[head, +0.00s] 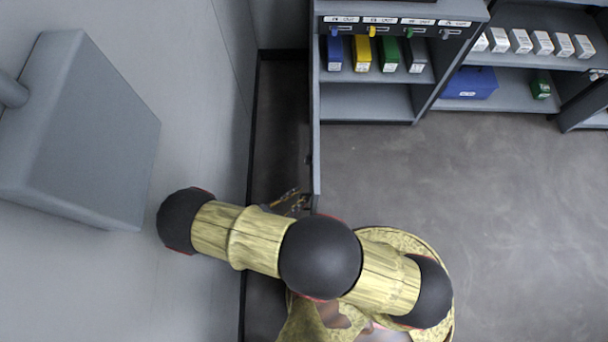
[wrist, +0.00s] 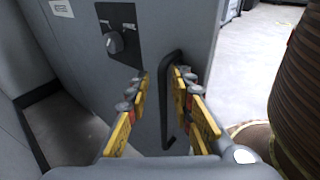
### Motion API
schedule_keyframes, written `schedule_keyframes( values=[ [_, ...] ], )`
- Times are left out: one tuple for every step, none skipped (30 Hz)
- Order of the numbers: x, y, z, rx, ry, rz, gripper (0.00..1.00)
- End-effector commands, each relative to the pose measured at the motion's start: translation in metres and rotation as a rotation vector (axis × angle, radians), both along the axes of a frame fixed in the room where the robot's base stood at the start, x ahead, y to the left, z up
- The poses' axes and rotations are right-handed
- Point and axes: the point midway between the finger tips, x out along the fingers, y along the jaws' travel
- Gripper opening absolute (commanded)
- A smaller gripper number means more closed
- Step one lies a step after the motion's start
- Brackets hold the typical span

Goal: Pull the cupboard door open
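The grey cupboard door (head: 316,160) shows nearly edge-on in the head view. It stands out from the left side of the cupboard (head: 365,106), whose shelves are exposed. In the wrist view the door's outer face (wrist: 75,50) carries a dark plate with a round knob (wrist: 115,42) and a black bar handle (wrist: 164,105). My gripper (wrist: 160,78) is open, with yellow fingers on either side of the handle and gaps visible. In the head view my gripper (head: 291,202) is at the left of the door's near end, partly hidden by my arm.
A grey wall with a large box (head: 85,135) is at the left, leaving a narrow strip of floor beside the door. Blue, yellow and green binders (head: 362,54) stand on the cupboard shelf. More shelving with a blue case (head: 470,84) is at the right. The floor (head: 500,200) there is clear.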

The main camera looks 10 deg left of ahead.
Motion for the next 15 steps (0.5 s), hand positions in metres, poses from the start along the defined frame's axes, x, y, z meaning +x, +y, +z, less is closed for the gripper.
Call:
schedule_keyframes(
  values=[
    [0.002,0.006,0.005,-0.003,-0.007,0.006,0.13],
    [0.002,0.008,0.005,-0.003,-0.007,0.006,0.13],
    [0.002,0.010,0.005,-0.003,-0.006,0.006,0.13],
    [0.002,0.012,0.005,-0.003,-0.006,0.006,0.13],
    [0.002,0.014,0.005,-0.003,-0.006,0.006,0.13],
    [0.002,0.017,0.005,-0.003,-0.006,0.006,0.13],
    [0.002,0.019,0.005,-0.003,-0.008,0.007,0.13],
    [0.002,0.020,0.005,-0.003,-0.008,0.007,0.13],
    [0.002,0.022,0.005,-0.003,-0.008,0.007,0.13],
    [0.002,0.023,0.005,-0.004,-0.007,0.007,0.13],
    [0.002,0.023,0.005,-0.004,-0.007,0.007,0.13],
    [0.002,0.024,0.005,-0.004,-0.007,0.007,0.13],
    [0.002,0.024,0.005,-0.005,-0.008,0.007,0.13],
    [0.002,0.024,0.005,-0.005,-0.007,0.007,0.13],
    [0.002,0.024,0.005,-0.005,-0.007,0.007,0.13]
  ],
)
